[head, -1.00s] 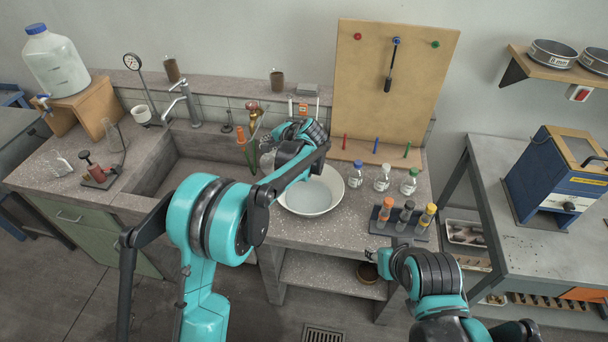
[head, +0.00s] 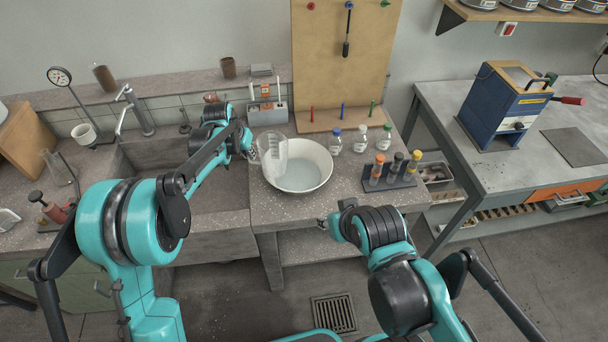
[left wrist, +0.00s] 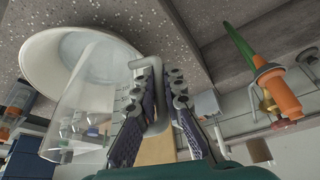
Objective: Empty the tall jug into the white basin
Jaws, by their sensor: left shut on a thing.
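The tall jug (head: 272,151) is clear and see-through. My left gripper (head: 247,149) is shut on its handle, to the left of the white basin (head: 322,184). The jug looks nearly upright, with its lower part overlapping the basin's left side in the head view. In the left wrist view, the fingers (left wrist: 155,115) close on the handle, and the jug (left wrist: 88,105) lies in front of the basin (left wrist: 38,52). The basin holds some clear liquid; how much is in the jug I cannot tell. My right gripper (head: 335,226) is low in front of the bench, its fingers too small to read.
Several small bottles (head: 360,140) and a rack of tubes (head: 392,180) stand right of the basin. The sink (head: 205,195) is to its left. A pegboard (head: 345,60) rises behind. An orange-and-green tool (left wrist: 275,90) shows in the left wrist view.

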